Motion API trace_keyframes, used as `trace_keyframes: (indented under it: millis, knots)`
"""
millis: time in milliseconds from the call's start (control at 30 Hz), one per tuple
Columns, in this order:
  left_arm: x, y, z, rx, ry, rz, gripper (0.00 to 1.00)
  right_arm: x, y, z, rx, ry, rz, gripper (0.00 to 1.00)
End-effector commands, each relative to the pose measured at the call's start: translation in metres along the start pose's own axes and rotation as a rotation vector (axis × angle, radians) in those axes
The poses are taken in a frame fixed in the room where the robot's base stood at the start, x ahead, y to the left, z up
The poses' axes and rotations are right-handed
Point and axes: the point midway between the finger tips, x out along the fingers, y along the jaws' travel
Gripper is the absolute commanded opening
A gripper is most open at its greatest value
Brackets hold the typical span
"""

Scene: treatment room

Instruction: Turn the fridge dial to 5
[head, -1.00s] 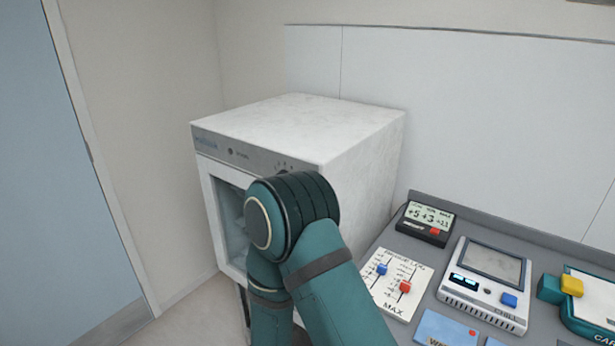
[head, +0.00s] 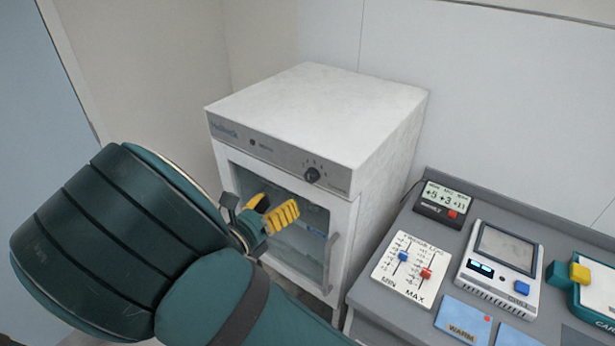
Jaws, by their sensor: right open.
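The white fridge (head: 330,110) stands at the centre, with a grey control strip along the top of its front. The black dial (head: 312,175) sits toward the right end of that strip, with small marks above it that are too small to read. My right gripper (head: 272,212), with yellow finger pads, is in front of the glass door, below and left of the dial. It is open and apart from the dial, with nothing seen between its fingers. My left gripper is out of view.
A door handle (head: 333,262) runs down the fridge door's right side. A wall stands behind the fridge.

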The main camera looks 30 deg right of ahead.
Motion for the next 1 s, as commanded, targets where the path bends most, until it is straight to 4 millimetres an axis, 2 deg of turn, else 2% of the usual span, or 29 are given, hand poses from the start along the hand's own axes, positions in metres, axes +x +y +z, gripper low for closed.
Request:
trace_keyframes:
  millis: [300, 500, 700, 1000]
  knots:
    - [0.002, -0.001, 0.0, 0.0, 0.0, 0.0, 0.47, 0.064, -0.001, -0.001, 0.0, 0.004, -0.004, 0.64]
    - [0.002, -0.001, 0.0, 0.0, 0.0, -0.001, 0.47, 0.093, -0.001, -0.001, 0.001, 0.003, -0.002, 0.64]
    - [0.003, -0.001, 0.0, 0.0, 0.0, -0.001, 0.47, 0.107, 0.0, -0.001, 0.001, 0.003, 0.0, 0.64]
    - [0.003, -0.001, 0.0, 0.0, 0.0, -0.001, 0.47, 0.108, 0.0, -0.001, 0.001, 0.003, 0.0, 0.64]
